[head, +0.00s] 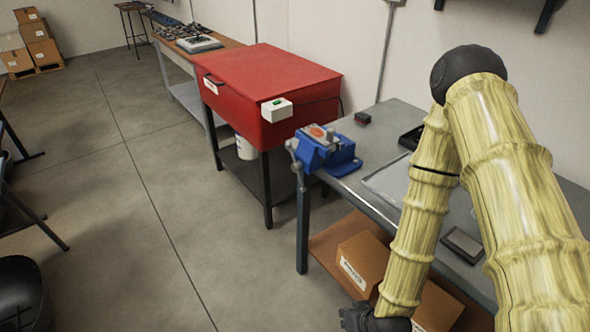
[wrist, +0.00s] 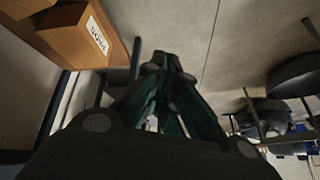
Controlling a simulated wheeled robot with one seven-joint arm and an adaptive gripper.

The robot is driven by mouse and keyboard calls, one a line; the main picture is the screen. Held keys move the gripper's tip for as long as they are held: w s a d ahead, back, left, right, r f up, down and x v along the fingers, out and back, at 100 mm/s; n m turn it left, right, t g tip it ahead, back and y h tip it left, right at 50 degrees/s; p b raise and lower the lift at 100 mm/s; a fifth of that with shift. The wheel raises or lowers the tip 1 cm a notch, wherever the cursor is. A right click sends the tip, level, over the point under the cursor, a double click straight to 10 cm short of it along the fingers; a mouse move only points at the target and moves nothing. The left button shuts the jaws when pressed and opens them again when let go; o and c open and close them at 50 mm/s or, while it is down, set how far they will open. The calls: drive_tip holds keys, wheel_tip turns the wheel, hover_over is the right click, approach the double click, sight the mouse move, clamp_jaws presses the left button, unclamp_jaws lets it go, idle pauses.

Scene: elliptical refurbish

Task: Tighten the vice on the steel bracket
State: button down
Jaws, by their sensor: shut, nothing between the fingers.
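The blue vice (head: 325,152) is fixed at the near left corner of the grey workbench. A metal piece with an orange patch (head: 318,131) sits at its jaws; it may be the steel bracket, but I cannot tell how tightly it is held. The vice's grey screw end and handle (head: 294,152) face left, over the bench edge. My gripper (head: 352,318) is low at the bottom of the head view, in front of the bench's lower shelf and well away from the vice. In the wrist view my gripper (wrist: 168,60) is shut and empty. The vice is not in the wrist view.
The workbench (head: 385,118) carries a tray (head: 388,180) and a small dark box (head: 362,118). Cardboard boxes (head: 362,262) fill its lower shelf, close to my gripper. A red cabinet (head: 270,80) stands beyond the vice.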

drive_tip(key=w+a+r+n+t+y+b, duration=0.1)
drive_tip(key=w+a+r+t+b, duration=0.25)
drive_tip(key=w, duration=0.45)
drive_tip(key=w+a+r+n+t+y+b, duration=0.1)
drive_tip(key=w+a+r+t+y+b, duration=0.2)
drive_tip(key=w, duration=0.4)
drive_tip(key=w+a+r+n+t+y+b, duration=0.1)
drive_tip(key=w+r+t+b, duration=0.15)
drive_tip(key=r, duration=0.45)
drive_tip(key=w+r+n+t+b, duration=0.1)
drive_tip(key=w+r+t+b, duration=0.2)
drive_tip(key=r, duration=0.4)
drive_tip(key=w+a+r+n+t+y+b, duration=0.15)
drive_tip(key=r+b, duration=0.25)
drive_tip(key=r, duration=0.4)
approach(289, 144)
wheel_tip(289, 144, up, 3)
drive_tip(key=a, duration=0.1)
drive_tip(key=shift+m+t+h, duration=0.35)
drive_tip(key=shift+m, duration=0.1)
drive_tip(key=shift+w+a+f+p, duration=0.2)
drive_tip(key=shift+w+f, duration=0.1)
drive_tip(key=shift+w, duration=0.4)
drive_tip(key=shift+w+a+f+p, duration=0.1)
drive_tip(key=shift+w+a+f, duration=0.15)
drive_tip(key=shift+w, duration=0.45)
drive_tip(key=shift+w+a+f+p, duration=0.15)
drive_tip(key=shift+w+f, duration=0.15)
drive_tip(key=shift+w, duration=0.4)
drive_tip(key=shift+r, duration=0.1)
